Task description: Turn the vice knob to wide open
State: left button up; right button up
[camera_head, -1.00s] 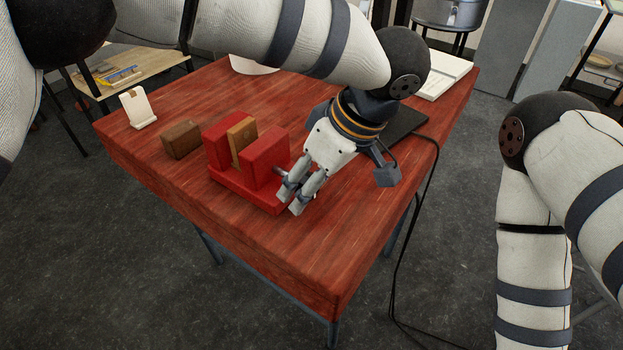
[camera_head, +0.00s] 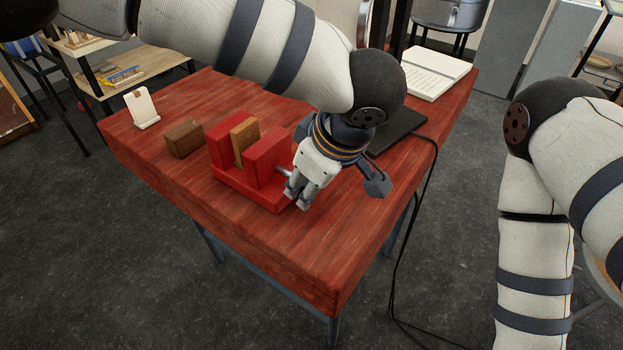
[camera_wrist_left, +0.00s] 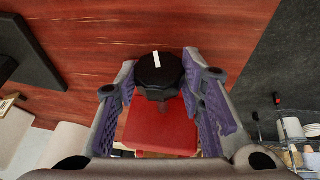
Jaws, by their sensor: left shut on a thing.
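The red vice (camera_head: 267,157) stands on the red-brown wooden table, with a tan wooden piece (camera_head: 243,138) upright between its jaws. Its black round knob (camera_wrist_left: 159,70), with a white mark on its face, shows in the left wrist view. My left gripper (camera_head: 296,197) is at the vice's right side, its fingers on either side of the knob and shut on it. The left wrist view shows both fingertips (camera_wrist_left: 160,64) against the knob's sides and the red vice body behind it. In the head view the gripper hides the knob. My right gripper is out of view.
A brown block (camera_head: 184,139) and a white stand (camera_head: 141,108) sit left of the vice. A flat black device (camera_head: 398,130) with a cable and an open book (camera_head: 435,73) lie behind my left gripper. The table's front area (camera_head: 300,250) is clear.

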pick_arm(q)
jog(key=shift+s+a+f+n+t+h, duration=0.1)
jog(key=shift+n+t+h, duration=0.1)
jog(key=shift+t+h, duration=0.5)
jog(key=shift+s+n+t+h, duration=0.15)
jog(key=shift+t+h, duration=0.25)
jog(key=shift+t, duration=0.5)
jog(key=shift+w, duration=0.1)
jog(key=o, duration=1.1)
jog(key=shift+o, duration=0.2)
